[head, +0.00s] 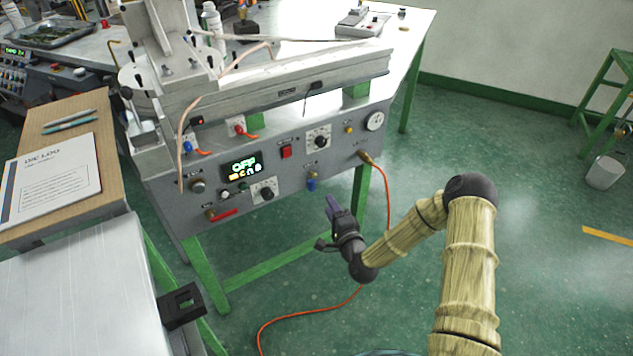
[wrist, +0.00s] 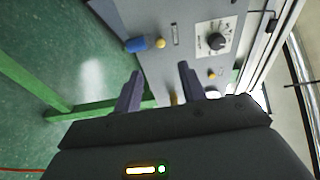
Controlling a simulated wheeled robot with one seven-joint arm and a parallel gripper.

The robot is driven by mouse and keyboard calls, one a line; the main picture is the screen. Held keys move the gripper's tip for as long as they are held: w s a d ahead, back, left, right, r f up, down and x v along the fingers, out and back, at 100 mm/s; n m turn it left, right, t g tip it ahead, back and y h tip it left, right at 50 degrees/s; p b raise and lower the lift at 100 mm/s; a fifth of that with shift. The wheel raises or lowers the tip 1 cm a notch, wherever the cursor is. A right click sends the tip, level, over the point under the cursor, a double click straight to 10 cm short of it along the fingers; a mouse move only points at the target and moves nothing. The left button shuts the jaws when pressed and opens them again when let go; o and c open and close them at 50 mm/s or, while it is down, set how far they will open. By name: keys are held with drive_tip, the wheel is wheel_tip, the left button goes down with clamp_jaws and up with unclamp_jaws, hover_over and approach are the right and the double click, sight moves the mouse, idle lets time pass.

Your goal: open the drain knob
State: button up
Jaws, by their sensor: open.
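The grey machine's front panel (head: 285,155) carries several knobs and valves; their labels are too small to read, so I cannot tell for certain which is the drain knob. A blue knob (head: 311,184) hangs below a brass fitting near the panel's lower edge; it also shows in the wrist view (wrist: 137,44). A red lever (head: 224,215) sits at the panel's lower left. My gripper (head: 333,207) is open and empty, in front of the panel, right of and below the blue knob and apart from it. In the wrist view my two fingers (wrist: 158,88) point at the panel.
A black dial (head: 320,141) is above the blue knob. An orange hose (head: 388,200) runs from a brass fitting down to the floor, behind my arm. Green table legs (head: 361,185) stand below. A grey surface (head: 80,295) is at the lower left.

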sight(314, 177)
drive_tip(key=b+x, duration=0.1)
drive_tip(key=x, duration=1.1)
drive_tip(key=shift+w+a, duration=0.1)
clamp_jaws()
